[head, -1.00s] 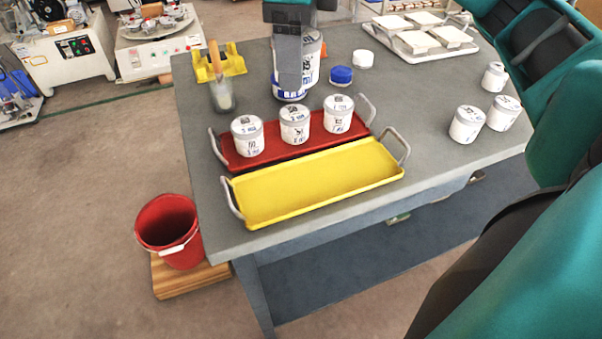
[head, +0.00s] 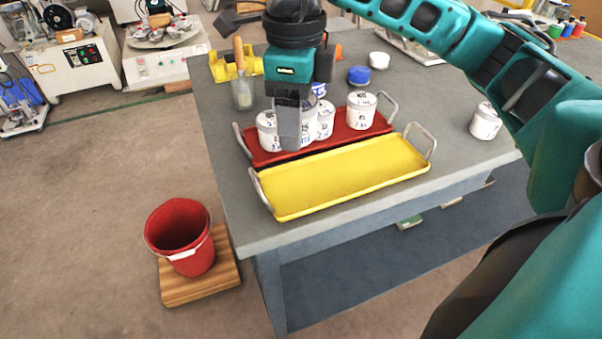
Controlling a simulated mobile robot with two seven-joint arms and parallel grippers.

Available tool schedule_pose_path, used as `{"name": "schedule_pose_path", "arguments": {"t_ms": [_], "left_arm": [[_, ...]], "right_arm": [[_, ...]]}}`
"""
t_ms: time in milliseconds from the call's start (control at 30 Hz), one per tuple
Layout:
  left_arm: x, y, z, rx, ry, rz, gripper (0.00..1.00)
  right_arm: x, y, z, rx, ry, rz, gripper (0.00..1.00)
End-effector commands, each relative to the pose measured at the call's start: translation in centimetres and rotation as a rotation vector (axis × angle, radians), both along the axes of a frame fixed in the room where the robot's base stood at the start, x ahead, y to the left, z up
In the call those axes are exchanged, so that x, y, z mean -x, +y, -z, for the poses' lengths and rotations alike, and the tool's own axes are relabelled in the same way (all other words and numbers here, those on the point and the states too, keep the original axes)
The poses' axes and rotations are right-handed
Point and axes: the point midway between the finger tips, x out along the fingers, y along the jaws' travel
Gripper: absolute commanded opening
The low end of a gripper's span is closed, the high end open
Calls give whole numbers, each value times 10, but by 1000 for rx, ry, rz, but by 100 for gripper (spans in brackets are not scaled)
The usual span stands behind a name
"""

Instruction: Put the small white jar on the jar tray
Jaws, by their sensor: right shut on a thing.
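My right gripper (head: 289,135) points down over the red tray (head: 262,160). It is shut on a white jar (head: 307,135), mostly hidden behind its finger; I cannot tell whether this jar touches the tray. Other white jars stand on the red tray: one at the left (head: 268,130), one behind the held jar (head: 325,118), and one at the right (head: 361,111). A loose white jar (head: 485,121) stands on the table at the right. My left gripper is not in view.
An empty yellow tray (head: 345,176) lies in front of the red one. A blue lid (head: 359,75), a white lid (head: 379,60), a beaker (head: 243,95) and a yellow holder (head: 222,68) stand farther back. My right arm covers the table's right back.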

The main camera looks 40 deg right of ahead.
Motion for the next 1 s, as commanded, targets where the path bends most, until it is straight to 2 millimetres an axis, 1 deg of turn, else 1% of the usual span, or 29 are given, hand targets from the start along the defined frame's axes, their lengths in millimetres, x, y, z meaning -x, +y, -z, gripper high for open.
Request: {"name": "schedule_pose_path", "arguments": {"t_ms": [33,100,233,300,467,733,1000], "left_arm": [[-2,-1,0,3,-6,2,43],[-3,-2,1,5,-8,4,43],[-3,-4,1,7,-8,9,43],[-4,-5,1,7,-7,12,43],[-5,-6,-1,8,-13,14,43],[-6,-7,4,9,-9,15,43],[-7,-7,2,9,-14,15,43]], "right_arm": [[1,0,17,2,5,0,28],[1,-1,34,2,4,-1,28],[1,0,57,1,1,0,28],[0,0,65,0,1,0,28],[0,0,74,0,-1,0,28],[0,0,111,1,1,0,28],[0,0,112,0,-1,0,28]]}}
